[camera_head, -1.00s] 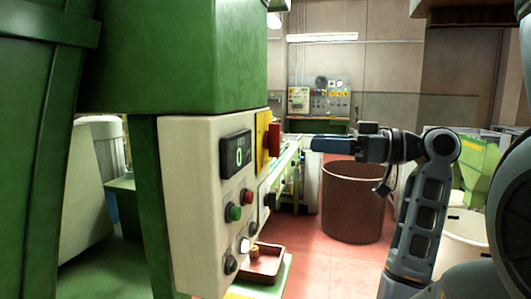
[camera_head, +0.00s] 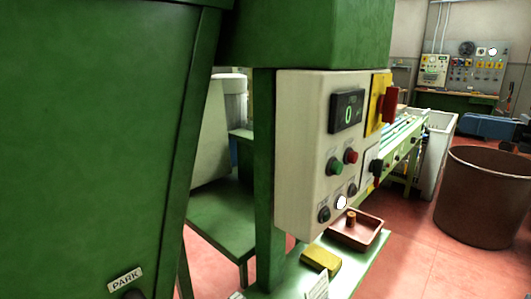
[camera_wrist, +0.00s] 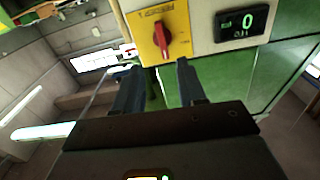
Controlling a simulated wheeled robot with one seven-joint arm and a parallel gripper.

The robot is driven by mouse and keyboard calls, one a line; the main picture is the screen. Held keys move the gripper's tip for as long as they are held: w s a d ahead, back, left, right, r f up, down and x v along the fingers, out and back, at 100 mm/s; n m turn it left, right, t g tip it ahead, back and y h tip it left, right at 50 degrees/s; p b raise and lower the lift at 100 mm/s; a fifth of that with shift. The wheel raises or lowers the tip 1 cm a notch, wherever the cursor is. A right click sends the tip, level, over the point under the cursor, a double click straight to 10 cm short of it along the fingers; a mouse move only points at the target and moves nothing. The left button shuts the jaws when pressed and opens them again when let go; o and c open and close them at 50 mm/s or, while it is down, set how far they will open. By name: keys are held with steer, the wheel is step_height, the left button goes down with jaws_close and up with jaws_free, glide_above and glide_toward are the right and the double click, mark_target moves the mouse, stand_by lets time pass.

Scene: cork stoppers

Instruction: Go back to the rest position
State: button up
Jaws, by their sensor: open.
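My gripper (camera_wrist: 158,68) shows in the wrist view with its two blue-grey fingers apart and nothing between them. Beyond the fingertips is a yellow plate with a red rotary switch (camera_wrist: 163,38).
A cream control panel (camera_head: 310,160) has a display reading 0, buttons and the red switch. Below it are a brown tray (camera_head: 366,234) holding a cork-coloured piece and a yellow block (camera_head: 321,260). A brown bin (camera_head: 484,205) stands right. Red floor between is clear.

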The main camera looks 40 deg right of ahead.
steer(key=w+a+f+m+h, duration=0.35)
steer(key=w+f+m, duration=0.25)
steer(key=w+f, duration=0.45)
steer(key=a+f+m+g+h, duration=0.1)
steer(key=a+f+g, duration=0.1)
steer(key=a+f, duration=0.45)
steer(key=a+f+m+g, duration=0.15)
steer(key=a+f, duration=0.25)
steer(key=f, duration=0.6)
steer(key=s+a+f+n, duration=0.1)
steer(key=s+a+f, duration=0.25)
steer(key=a, duration=0.25)
steer(key=s+a+f+n, duration=0.1)
steer(key=s+a+f, duration=0.25)
steer(key=a, duration=0.25)
steer(key=s+a+r+n+y, duration=0.3)
steer(key=s+a+n, duration=0.3)
steer(key=s+a, duration=0.4)
steer(key=v, duration=0.3)
steer(key=shift+a+r, duration=0.2)
steer(key=shift+w, duration=0.15)
